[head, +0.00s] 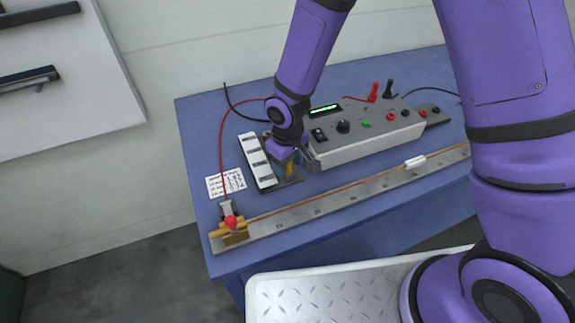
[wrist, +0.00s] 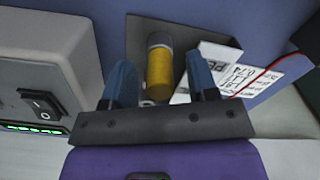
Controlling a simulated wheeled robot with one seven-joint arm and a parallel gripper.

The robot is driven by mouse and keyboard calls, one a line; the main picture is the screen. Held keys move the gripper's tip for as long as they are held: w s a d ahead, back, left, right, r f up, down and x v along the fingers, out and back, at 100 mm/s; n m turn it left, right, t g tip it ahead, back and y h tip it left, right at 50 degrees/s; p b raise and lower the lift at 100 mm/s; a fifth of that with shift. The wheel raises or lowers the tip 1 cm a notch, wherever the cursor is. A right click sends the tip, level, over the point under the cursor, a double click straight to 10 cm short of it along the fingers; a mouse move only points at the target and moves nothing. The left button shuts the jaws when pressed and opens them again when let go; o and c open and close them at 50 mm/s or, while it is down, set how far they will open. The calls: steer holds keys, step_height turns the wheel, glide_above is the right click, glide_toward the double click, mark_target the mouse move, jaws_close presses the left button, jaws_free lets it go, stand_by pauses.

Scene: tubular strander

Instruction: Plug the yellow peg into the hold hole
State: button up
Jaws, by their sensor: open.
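The yellow peg (wrist: 160,72) stands on a dark grey plate (wrist: 138,32) in the wrist view, its far end grey. In the head view the peg (head: 289,170) shows small below my gripper (head: 288,157). In the wrist view my gripper (wrist: 158,62) is open, with one blue finger on each side of the peg and a visible gap on both sides. I cannot make out a hole labelled hold; the plate near the peg is partly covered by my gripper.
A grey control box (head: 368,135) with switch, knob and sockets stands close right of my gripper. A white-topped strip (head: 252,152) lies close left, beside a paper card (head: 226,182). A long ruler rail (head: 330,201) with a wire runs along the blue table's front.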

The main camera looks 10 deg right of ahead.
jaws_close()
